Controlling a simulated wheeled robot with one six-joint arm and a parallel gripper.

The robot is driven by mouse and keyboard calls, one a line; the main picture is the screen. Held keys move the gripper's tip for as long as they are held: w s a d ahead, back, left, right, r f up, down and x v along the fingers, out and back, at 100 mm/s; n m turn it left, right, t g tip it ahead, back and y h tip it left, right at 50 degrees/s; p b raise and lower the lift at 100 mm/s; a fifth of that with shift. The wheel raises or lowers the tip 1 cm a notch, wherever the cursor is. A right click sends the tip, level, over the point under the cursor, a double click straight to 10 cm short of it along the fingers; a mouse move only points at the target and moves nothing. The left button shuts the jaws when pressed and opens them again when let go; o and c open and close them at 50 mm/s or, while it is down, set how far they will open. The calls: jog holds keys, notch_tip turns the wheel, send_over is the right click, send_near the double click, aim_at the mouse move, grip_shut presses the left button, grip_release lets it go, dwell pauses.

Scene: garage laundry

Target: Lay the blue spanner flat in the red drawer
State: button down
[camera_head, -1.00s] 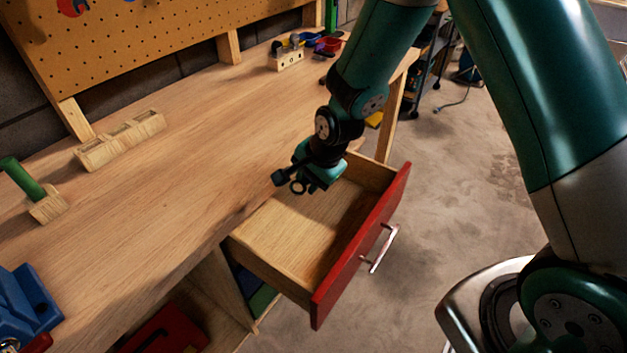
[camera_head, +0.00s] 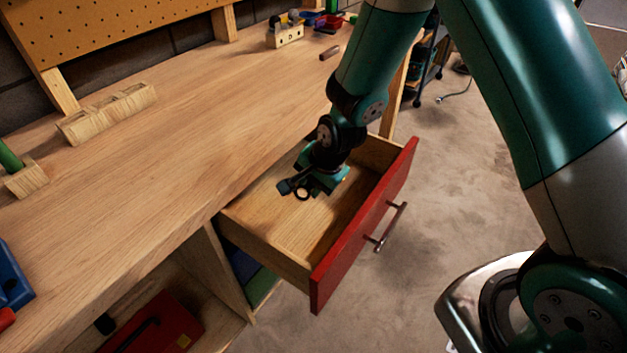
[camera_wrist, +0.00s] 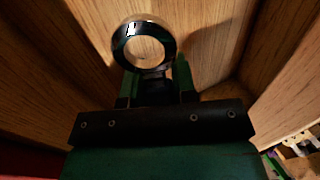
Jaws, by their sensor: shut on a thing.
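The red-fronted drawer (camera_head: 343,250) is pulled out from under the workbench, and its bare wooden floor shows. My gripper (camera_head: 308,190) points down inside the drawer's outline, toward its back end. In the wrist view my gripper (camera_wrist: 153,92) is shut on the spanner (camera_wrist: 122,47), whose ring end sticks out past the fingers and looks dark rather than clearly blue. The ring also shows as part of the spanner in the head view (camera_head: 301,195). The rest of the spanner is hidden by the gripper. I cannot tell whether it touches the drawer floor.
The wooden bench top (camera_head: 190,130) borders the drawer on the left. Drawer walls stand close around my gripper. A wooden block with slots (camera_head: 108,113) and a small tool holder (camera_head: 286,36) stand on the bench. A red case (camera_head: 160,325) lies on the shelf below.

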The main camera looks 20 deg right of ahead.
aim_at(313, 213)
notch_tip(313, 213, down, 7)
jog(key=b, duration=0.4)
jog(key=shift+f+b, duration=0.1)
jog(key=shift+b, duration=0.25)
jog(key=shift+s+f, duration=0.1)
jog(key=shift+f, duration=0.25)
jog(key=shift+s+d+f+b, duration=0.15)
jog(key=shift+s+f+b, duration=0.1)
jog(key=shift+f+b, duration=0.1)
jog(key=c, duration=1.1)
grip_release()
jog(key=shift+o, duration=1.3)
jog(key=w+p+v, duration=0.1)
jog(key=v, duration=1.7)
jog(key=shift+a+r+p, duration=0.3)
jog(key=shift+r+p, duration=0.1)
jog(key=shift+r, duration=0.05)
jog(key=shift+s, duration=0.15)
